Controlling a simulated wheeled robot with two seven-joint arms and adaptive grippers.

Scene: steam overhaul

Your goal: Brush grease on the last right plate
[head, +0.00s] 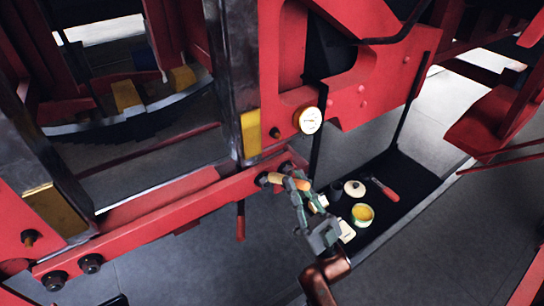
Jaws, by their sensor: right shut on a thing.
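My right gripper (297,188) is shut on the tan handle of a brush (284,181). The handle lies roughly level in front of the red beam, and its far end points left; the bristles cannot be made out clearly. A yellow-brown plate (250,134) is on the lower part of the dark steel upright, above and left of the gripper, with a visible gap to the brush. Another such plate (45,213) is on the left upright. An open tin of yellow grease (362,214) stands in the dark tray, right of my gripper. My left gripper is not in view.
The black tray (420,172) also holds a pale round lid (355,188), a red-handled tool (385,188) and a dark cup-like thing (336,188). A white gauge (310,120) sits on the red frame.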

